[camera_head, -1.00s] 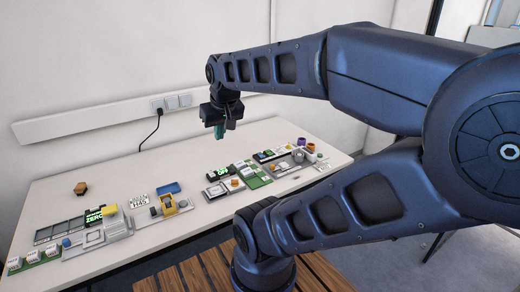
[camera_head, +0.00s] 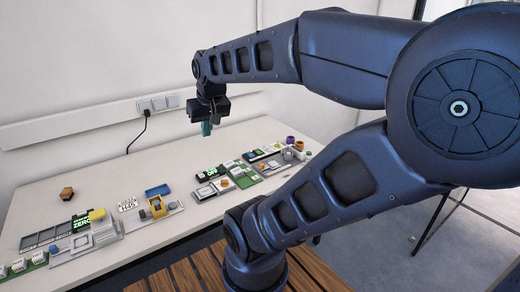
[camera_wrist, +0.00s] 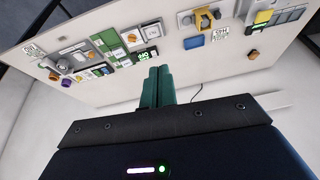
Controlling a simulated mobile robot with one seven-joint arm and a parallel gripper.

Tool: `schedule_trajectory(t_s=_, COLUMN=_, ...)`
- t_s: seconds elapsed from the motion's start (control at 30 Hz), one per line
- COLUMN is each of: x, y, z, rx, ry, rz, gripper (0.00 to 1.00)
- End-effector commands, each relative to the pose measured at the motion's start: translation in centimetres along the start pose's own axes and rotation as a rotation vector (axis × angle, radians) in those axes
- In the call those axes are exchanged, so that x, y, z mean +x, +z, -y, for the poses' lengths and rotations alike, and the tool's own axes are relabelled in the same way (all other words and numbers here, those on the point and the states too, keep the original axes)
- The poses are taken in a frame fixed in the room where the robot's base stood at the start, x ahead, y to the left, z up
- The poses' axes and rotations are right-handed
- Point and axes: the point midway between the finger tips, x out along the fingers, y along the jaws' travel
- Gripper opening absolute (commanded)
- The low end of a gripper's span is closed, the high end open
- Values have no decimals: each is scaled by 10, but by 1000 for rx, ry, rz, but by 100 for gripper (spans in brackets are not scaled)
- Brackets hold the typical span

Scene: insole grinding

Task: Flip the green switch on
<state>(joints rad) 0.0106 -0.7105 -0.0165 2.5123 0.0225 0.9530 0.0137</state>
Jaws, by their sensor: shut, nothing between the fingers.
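A black panel with green lettering that appears to read OFF (camera_head: 209,171) lies on the table near its middle; it also shows in the wrist view (camera_wrist: 147,55) just past my fingertips. Beside it, a green board (camera_head: 243,174) carries small white and green parts; it also shows in the wrist view (camera_wrist: 112,42). Which small part is the green switch I cannot tell at this size. My gripper (camera_head: 207,128) hangs above the table, clear of everything, its green fingers together and empty; they also show in the wrist view (camera_wrist: 157,76).
A white table (camera_head: 140,172) holds a row of devices. To the left are a ZERO display (camera_head: 81,223), a yellow device (camera_head: 157,206) and a blue tray (camera_head: 157,190). A brown hexagonal piece (camera_head: 67,193) lies alone. Wall sockets (camera_head: 158,103) with a black cable are behind. The table's back strip is mostly clear.

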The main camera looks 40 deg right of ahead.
Motion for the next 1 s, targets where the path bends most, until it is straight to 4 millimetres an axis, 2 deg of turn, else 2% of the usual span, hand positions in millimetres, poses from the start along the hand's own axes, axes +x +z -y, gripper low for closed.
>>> schedule_trajectory(t_s=0.57, x=36, y=-97, z=-46, rx=353, ry=-79, rz=87, gripper=0)
schedule_trajectory(t_s=1.0, x=82, y=-161, z=-104, rx=635, ry=-90, rz=137, gripper=0)
